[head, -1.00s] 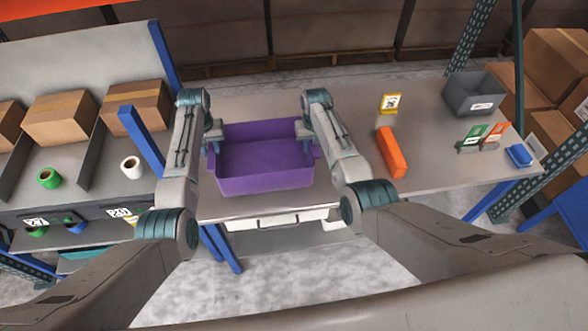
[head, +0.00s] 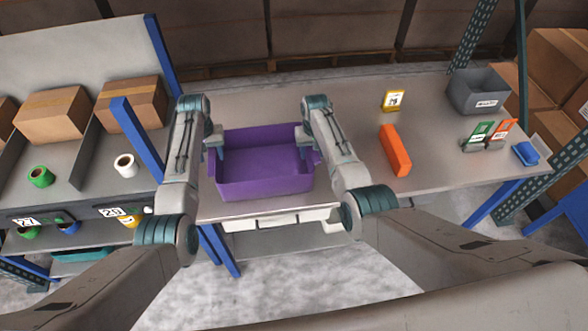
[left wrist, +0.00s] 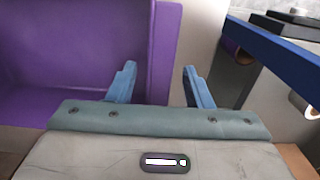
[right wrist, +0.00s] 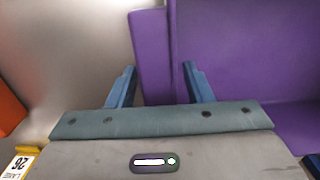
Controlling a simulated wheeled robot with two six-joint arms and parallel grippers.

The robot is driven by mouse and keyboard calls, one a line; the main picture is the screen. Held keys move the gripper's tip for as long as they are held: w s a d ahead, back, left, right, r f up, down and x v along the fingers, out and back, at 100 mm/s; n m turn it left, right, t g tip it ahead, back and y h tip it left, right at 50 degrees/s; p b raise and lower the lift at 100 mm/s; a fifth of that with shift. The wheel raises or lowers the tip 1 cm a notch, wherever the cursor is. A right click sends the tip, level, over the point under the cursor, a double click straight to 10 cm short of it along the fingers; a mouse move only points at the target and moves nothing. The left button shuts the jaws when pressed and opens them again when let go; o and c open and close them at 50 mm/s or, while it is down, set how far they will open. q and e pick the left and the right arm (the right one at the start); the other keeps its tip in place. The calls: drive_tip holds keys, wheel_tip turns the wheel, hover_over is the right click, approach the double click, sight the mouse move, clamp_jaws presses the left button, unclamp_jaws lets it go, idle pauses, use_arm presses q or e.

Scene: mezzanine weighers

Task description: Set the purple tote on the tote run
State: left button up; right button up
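The purple tote (head: 262,184) is empty and upright, and appears to sit on the grey table (head: 352,178) near its front edge. My left gripper (head: 212,142) is at the tote's left side. In the left wrist view its fingers (left wrist: 160,88) are apart, one on each side of the tote's end flange (left wrist: 164,50), with gaps showing. My right gripper (head: 306,136) is at the tote's right side. In the right wrist view its fingers (right wrist: 160,88) are also apart around the flange (right wrist: 150,55). I cannot tell which surface is the tote run.
An orange block (head: 395,150), a yellow sign (head: 393,100), a grey bin (head: 479,92), a card holder (head: 483,140) and a blue item (head: 526,153) are on the table's right part. On the left, a divided rack holds cartons (head: 50,115), a green roll (head: 41,176) and a white roll (head: 124,166).

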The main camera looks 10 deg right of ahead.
drive_tip(key=shift+r, duration=0.1)
wheel_tip(320, 180, up, 12)
use_arm(q)
wheel_tip(320, 180, up, 12)
idle(0.9)
idle(0.4)
